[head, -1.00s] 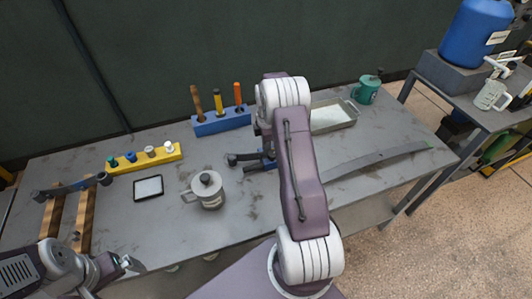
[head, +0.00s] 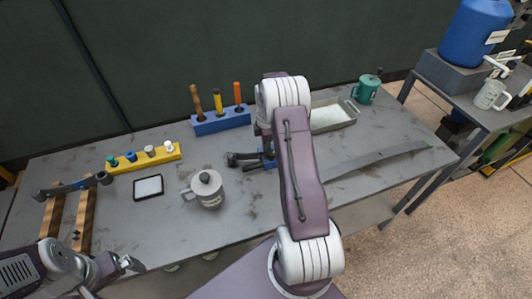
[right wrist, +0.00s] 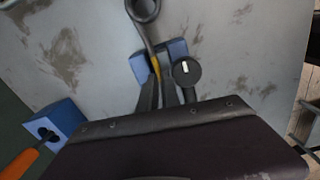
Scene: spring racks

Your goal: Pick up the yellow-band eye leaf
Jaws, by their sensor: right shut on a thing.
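The yellow-band eye leaf (right wrist: 145,32) is a dark strip with a rolled eye at its end, at the top of the right wrist view. Its yellow band shows just beyond my right gripper (right wrist: 160,95), which is shut on it. A blue block (right wrist: 178,48) is under or beside the leaf; I cannot tell if they touch.
A grey lidded mug (head: 207,190) stands left of the leaf. A blue tool holder (head: 222,123) and a metal tray (head: 333,116) are behind. The front middle of the bench is clear.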

